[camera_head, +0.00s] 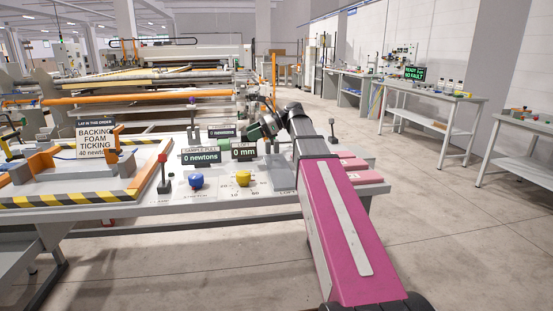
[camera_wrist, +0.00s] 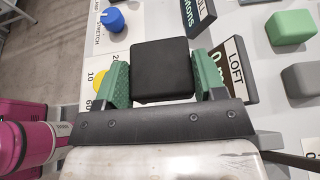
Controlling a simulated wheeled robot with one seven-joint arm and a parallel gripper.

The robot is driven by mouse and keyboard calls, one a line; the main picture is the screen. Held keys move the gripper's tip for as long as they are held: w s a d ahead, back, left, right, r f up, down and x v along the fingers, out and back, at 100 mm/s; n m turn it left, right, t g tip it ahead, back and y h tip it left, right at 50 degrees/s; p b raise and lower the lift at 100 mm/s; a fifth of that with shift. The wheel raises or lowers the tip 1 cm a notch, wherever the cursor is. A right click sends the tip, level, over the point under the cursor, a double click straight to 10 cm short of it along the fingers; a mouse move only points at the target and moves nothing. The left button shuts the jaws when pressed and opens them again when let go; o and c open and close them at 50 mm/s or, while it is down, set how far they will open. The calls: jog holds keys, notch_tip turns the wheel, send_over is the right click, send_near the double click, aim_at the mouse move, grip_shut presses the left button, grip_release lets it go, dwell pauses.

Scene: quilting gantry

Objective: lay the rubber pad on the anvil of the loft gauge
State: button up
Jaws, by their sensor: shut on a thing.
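The black block between my gripper's green fingers in the wrist view looks like the rubber pad (camera_wrist: 162,68). My gripper (camera_wrist: 164,80) is shut on it, with one finger against each side. In the head view my gripper (camera_head: 259,129) is at the far end of my arm, over the bench and close to the loft display (camera_head: 243,151), which reads 0 mm. The loft display (camera_wrist: 236,68) also shows beside the right finger in the wrist view. I cannot make out the gauge's anvil for certain; the gripper and pad cover part of the panel.
A blue knob (camera_head: 196,181) and a yellow knob (camera_head: 243,178) stand on the bench panel. A green block (camera_wrist: 291,27) and a grey block (camera_wrist: 302,79) lie right of my gripper in the wrist view. A striped frame (camera_head: 70,199) fills the bench's left side.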

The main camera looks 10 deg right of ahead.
send_over(280, 163)
jog(key=f, duration=0.6)
jog(key=shift+w+f, duration=0.2)
jog(key=shift+f, duration=2.05)
jog(key=o, duration=1)
jog(key=shift+f, duration=0.15)
jog(key=shift+c, duration=0.2)
